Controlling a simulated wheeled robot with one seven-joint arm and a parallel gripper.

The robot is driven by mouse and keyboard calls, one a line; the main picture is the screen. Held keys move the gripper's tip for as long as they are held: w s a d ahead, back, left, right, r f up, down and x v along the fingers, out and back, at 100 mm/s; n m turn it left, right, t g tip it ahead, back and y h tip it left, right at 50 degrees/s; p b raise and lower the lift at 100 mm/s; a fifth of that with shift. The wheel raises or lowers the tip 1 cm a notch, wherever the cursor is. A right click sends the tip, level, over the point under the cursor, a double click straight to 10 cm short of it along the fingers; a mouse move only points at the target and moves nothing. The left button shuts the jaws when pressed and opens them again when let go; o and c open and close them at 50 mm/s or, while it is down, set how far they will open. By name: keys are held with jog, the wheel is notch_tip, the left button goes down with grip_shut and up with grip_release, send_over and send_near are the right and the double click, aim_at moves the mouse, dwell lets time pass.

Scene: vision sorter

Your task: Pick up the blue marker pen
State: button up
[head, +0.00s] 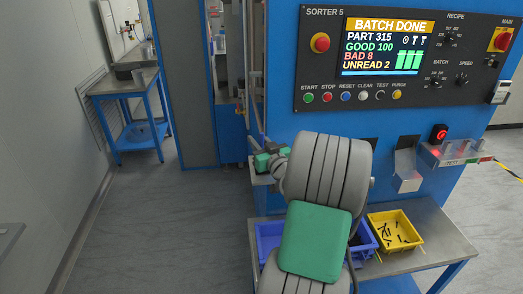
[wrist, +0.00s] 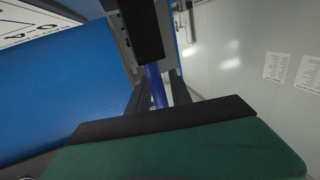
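A slim, shaded blue cylinder, which looks like the blue marker pen (wrist: 155,85), shows near the middle of the wrist view. Dark finger parts of my gripper (wrist: 160,95) lie close on both sides of it, so the gripper appears shut on it. Its upper end runs behind a black block and its lower end is hidden by my gripper's black edge. In the head view my gripper (head: 270,160) is small, partly behind my grey and green arm, in front of the blue machine. The pen cannot be made out there.
The blue sorter (head: 290,120) stands ahead with a lit screen (head: 387,47). A clear holder (head: 455,153) is on its right side. A yellow bin (head: 415,228) with dark parts and blue bins stand on the metal table (head: 440,255). A blue-legged bench (head: 110,85) is far left; floor there is clear.

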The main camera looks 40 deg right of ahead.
grip_shut()
jog(key=shift+r, duration=0.1)
dwell(0.4)
